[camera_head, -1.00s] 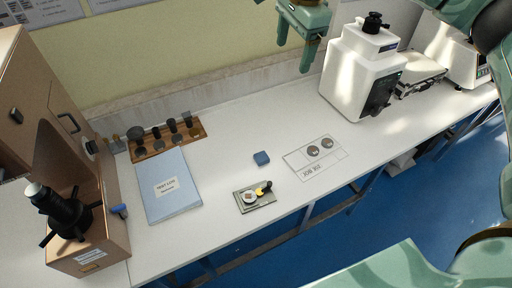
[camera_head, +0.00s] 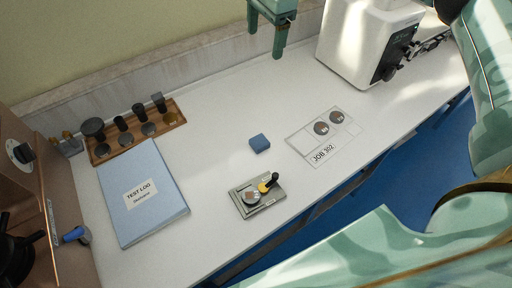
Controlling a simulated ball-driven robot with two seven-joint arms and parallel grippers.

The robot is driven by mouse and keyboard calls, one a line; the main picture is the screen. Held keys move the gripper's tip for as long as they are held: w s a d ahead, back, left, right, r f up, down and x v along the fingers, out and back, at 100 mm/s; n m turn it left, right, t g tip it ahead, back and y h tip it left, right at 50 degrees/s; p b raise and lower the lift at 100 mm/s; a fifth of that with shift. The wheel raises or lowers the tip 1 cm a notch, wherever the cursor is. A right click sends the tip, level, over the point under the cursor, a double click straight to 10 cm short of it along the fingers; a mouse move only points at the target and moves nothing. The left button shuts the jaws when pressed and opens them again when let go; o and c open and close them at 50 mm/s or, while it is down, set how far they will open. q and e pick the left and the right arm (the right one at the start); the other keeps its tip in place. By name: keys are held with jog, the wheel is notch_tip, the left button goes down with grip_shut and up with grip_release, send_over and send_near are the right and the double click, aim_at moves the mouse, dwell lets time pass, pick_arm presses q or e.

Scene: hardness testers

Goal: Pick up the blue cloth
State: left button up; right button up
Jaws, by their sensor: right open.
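The blue cloth (camera_head: 260,143) is a small folded square pad lying flat on the white bench, near the middle of the view. My right gripper (camera_head: 264,46) is at the top of the view, above the back part of the bench. Its fingers point down and are apart, with nothing between them. It is above and behind the cloth in the picture, not touching it. My left gripper is not in view.
A grey tray (camera_head: 278,198) with discs is in front of the cloth. The job card (camera_head: 313,158) is to its right, a blue test log (camera_head: 115,190) to its left. A wooden rack (camera_head: 101,154) stands back left, a white tester (camera_head: 348,50) back right. Bare bench surrounds the cloth.

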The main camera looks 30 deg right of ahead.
jog(key=w+f+g+b, duration=0.1)
jog(key=w+f+b, duration=0.2)
jog(key=f+b, duration=1.6)
send_over(260, 141)
jog(key=f, duration=1.5)
jog(key=shift+w+a+f, duration=0.1)
jog(key=shift+a+f, duration=0.15)
jog(key=f+b, duration=0.2)
jog(key=f, duration=0.1)
jog(key=f+b, duration=0.1)
jog(key=f, duration=0.1)
jog(key=shift+d, duration=0.25)
jog(key=shift+r, duration=0.15)
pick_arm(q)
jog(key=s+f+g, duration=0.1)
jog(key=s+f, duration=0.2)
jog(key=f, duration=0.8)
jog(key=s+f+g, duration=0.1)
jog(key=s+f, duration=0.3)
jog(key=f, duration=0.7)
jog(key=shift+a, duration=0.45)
pick_arm(e)
jog(key=c, duration=1.1)
